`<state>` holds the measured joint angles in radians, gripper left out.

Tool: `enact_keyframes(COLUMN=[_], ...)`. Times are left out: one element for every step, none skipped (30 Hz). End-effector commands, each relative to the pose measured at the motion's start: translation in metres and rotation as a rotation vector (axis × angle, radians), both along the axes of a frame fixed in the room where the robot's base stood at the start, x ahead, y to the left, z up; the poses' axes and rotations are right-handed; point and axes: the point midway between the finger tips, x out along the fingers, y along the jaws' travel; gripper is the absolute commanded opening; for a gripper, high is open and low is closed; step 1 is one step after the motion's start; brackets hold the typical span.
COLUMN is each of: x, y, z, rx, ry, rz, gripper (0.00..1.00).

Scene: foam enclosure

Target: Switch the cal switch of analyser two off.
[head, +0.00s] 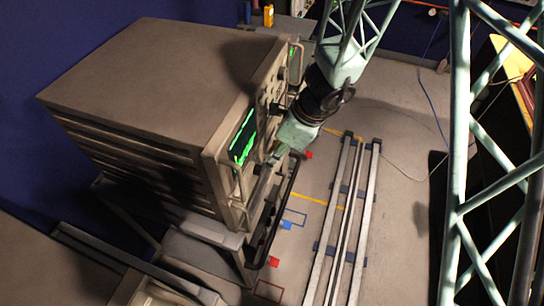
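A large grey-beige instrument cabinet (150,75) stands at the left, its front panel facing right and seen at a steep angle. A green lit screen (242,137) is on that panel. I cannot tell from its markings whether this is analyser two. My gripper (268,168) is close to the lower part of the front panel, right of and below the screen. I cannot tell whether it touches the panel. Its fingers are small and dark here, so their opening is unclear. The cal switch cannot be made out; the steep angle and my arm hide much of the panel.
Handles (236,200) stick out from the panel front. A dark rail (285,208) runs just below it. Red and blue blocks (286,225) lie between. A yellow object (268,15) stands at the back.

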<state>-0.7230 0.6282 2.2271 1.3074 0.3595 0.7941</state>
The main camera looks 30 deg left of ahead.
Motion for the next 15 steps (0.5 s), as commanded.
enact_keyframes(x=[0.0001,0.0000,0.0001,0.0001,0.0001,0.0001,0.0001,0.0001,0.0001,0.0001,0.0001,0.0001,0.0001,0.0001,0.0001], y=[0.0001,0.0000,0.0000,0.0000,0.0000,0.0000,0.0000,0.0000,0.0000,0.0000,0.0000,0.0000,0.0000,0.0000,0.0000], z=[0.0001,0.0002,0.0002,0.0002,0.0002,0.0003,0.0003,0.0003,0.0003,0.0003,0.0003,0.0003,0.0003,0.0003,0.0003], rx=[0.000,0.000,0.000,0.000,0.000,0.000,0.000,0.000,0.000,0.000,0.000,0.000,0.000,0.000,0.000], ry=[0.000,0.000,0.000,0.000,0.000,0.000,0.000,0.000,0.000,0.000,0.000,0.000,0.000,0.000,0.000], rz=[0.000,0.000,0.000,0.000,0.000,0.000,0.000,0.000,0.000,0.000,0.000,0.000,0.000,0.000,0.001], gripper=[0.19,0.19,0.19,0.19,0.19,0.16,0.13,0.10,0.07,0.04,0.01,0.00,0.00,0.00,0.00])
